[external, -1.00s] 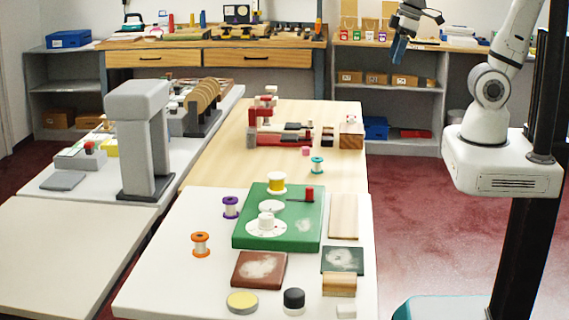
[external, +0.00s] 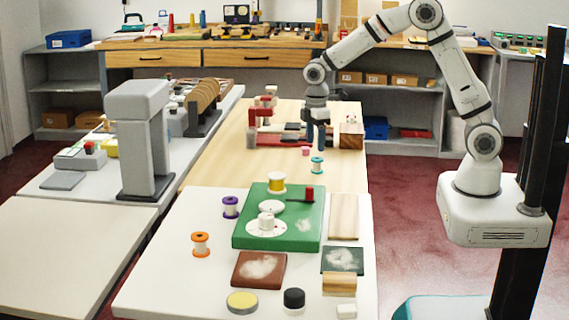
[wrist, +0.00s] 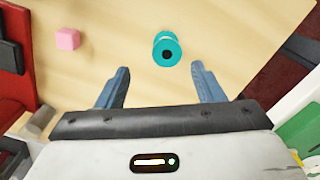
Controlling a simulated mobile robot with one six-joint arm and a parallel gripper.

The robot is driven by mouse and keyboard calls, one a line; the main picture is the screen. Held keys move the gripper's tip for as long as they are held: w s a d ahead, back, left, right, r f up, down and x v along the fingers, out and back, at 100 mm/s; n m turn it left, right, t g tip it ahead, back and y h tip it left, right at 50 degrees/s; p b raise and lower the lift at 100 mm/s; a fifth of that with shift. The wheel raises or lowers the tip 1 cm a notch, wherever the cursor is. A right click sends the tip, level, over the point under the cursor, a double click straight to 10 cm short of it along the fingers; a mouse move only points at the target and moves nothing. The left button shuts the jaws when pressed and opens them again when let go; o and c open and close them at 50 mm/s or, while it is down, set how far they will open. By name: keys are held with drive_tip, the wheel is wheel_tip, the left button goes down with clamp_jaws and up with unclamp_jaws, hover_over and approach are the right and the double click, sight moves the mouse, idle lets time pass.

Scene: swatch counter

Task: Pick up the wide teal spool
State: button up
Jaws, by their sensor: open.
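The teal spool (external: 317,165) stands upright on the near right part of the wooden table. In the wrist view the teal spool (wrist: 167,50) shows from above, with a dark centre hole, just beyond the gap between my fingers. My gripper (external: 318,142) points down over the table, above and slightly behind the spool in the external view. In the wrist view my gripper (wrist: 163,80) has its two blue-grey fingers spread apart, with nothing between them.
A pink cube (external: 306,151) sits close to the spool; it also shows in the wrist view (wrist: 67,39). A red fixture (external: 280,138) and a wooden block (external: 351,135) stand behind. Purple (external: 231,207) and orange (external: 200,244) spools and a green board (external: 310,228) occupy the white table.

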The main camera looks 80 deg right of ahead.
sight(317, 159)
drive_tip(key=shift+s+f, duration=0.15)
drive_tip(key=shift+f, duration=0.35)
drive_tip(key=f, duration=0.5)
drive_tip(key=shift+s+a+f, duration=0.15)
drive_tip(key=shift+a+f, duration=0.1)
drive_tip(key=shift+a, duration=0.15)
drive_tip(key=shift+f+p, duration=0.3)
drive_tip(key=shift+f, duration=0.2)
drive_tip(key=c, duration=1)
